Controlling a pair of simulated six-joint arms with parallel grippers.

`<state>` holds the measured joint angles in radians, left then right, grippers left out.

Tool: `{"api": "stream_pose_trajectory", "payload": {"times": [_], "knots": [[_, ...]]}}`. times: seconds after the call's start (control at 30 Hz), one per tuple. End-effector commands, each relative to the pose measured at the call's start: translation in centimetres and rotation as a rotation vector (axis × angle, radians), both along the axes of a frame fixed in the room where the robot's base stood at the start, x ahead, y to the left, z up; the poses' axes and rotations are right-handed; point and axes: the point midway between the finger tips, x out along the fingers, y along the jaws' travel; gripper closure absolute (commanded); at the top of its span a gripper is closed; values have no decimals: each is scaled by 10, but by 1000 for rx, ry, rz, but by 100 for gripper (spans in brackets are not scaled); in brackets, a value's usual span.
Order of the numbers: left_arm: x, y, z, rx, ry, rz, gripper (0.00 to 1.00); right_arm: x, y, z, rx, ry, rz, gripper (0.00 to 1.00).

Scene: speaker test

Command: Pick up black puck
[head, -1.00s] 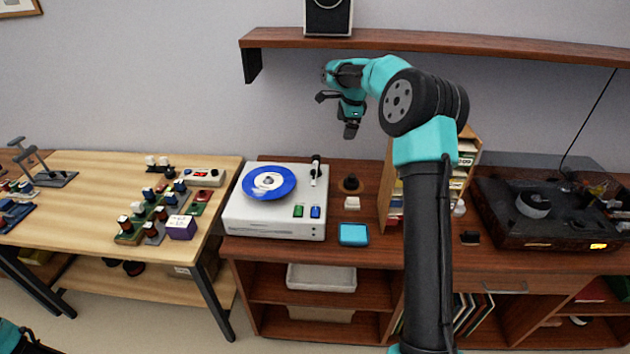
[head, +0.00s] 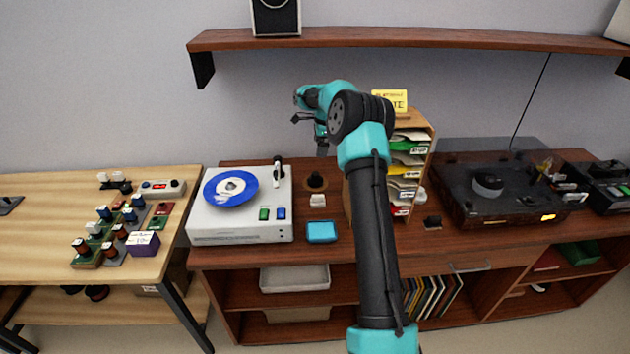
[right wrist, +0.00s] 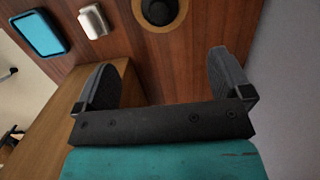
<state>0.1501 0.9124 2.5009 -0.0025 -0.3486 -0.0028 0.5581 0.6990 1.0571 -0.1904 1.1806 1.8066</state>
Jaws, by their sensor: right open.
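A dark round puck (head: 315,181) sits on the brown wooden cabinet top, just right of the turntable. My right gripper (head: 315,136) hangs above and behind the puck, near the wall. In the right wrist view the right gripper (right wrist: 165,72) is open with nothing between its two fingers, and the puck lies beyond them. My left gripper is not in view.
A white turntable (head: 241,222) with a blue record stands left. A white block (head: 317,200) and a blue-topped box (head: 321,232) sit in front of the puck. A wooden sorter (head: 421,160) stands close on the right. A shelf (head: 420,38) runs above the arm.

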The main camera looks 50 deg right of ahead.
Motion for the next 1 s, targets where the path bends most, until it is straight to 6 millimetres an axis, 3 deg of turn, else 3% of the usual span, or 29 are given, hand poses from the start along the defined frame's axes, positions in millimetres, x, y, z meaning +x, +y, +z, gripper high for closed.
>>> {"api": "stream_pose_trajectory", "payload": {"times": [0.53,1.0], "knots": [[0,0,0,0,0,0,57,7,9,-91,1,1,0,4],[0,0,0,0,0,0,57,8,9,-101,0,0,0,4]]}}
